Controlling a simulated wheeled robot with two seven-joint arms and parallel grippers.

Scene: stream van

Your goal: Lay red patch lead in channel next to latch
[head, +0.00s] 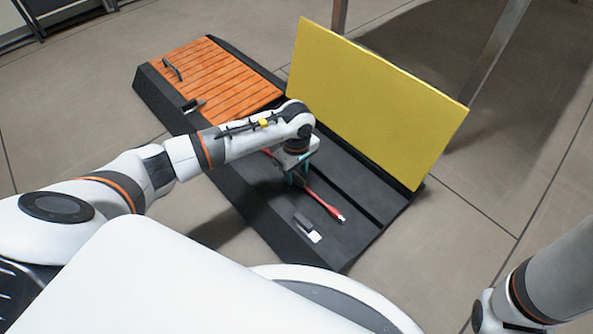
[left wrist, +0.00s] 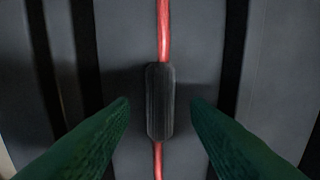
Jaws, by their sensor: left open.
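The red patch lead (head: 325,203) lies in the open part of a black cable ramp, with a pale tip at its near end. In the left wrist view the red lead (left wrist: 164,30) runs upright through a black sleeve (left wrist: 160,100). My left gripper (head: 298,180) points down over the lead. It is open; its green fingers stand on either side of the sleeve, with a gap on both sides. A small black piece with a white part (head: 308,228), perhaps the latch, sits near the ramp's front edge. My right gripper is out of view.
A yellow lid (head: 375,105) stands open along the ramp's far side. An orange slatted cover (head: 205,75) with a black handle (head: 172,69) closes the left part. Dark channels run along the ramp (head: 345,190).

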